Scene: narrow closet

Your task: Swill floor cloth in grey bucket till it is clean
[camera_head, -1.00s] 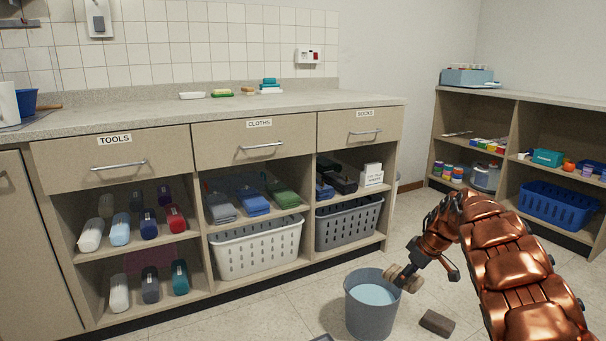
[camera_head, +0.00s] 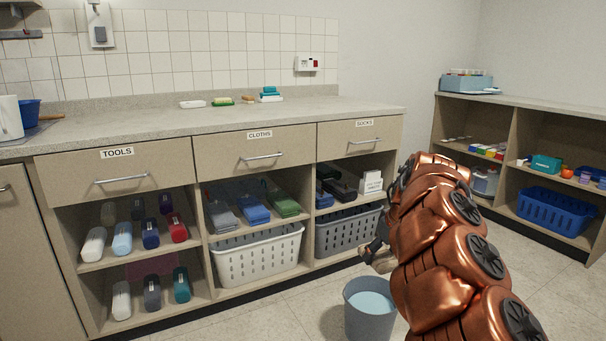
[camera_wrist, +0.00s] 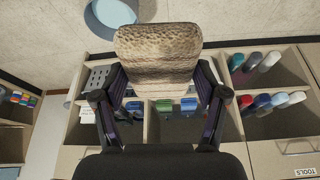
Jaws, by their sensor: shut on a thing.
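The grey bucket (camera_head: 365,326) stands on the floor in front of the shelves, with pale blue water in it. Its rim also shows at the top left of the wrist view (camera_wrist: 88,22). My gripper (camera_head: 374,252) is shut on a bunched, mottled tan-and-brown thing, which I take for the floor cloth (camera_wrist: 158,52). In the wrist view the cloth sits between both fingers and looks stained. In the head view the cloth (camera_head: 384,264) is above and behind the bucket, clear of the water, and partly hidden by my arm.
A cabinet with drawers labelled TOOLS, CLOTHS and SOCKS holds bottles, folded cloths, a white basket (camera_head: 258,257) and a grey basket (camera_head: 345,232). A low shelf with a blue basket (camera_head: 556,211) stands at right. Floor is open between them. My arm covers part of it.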

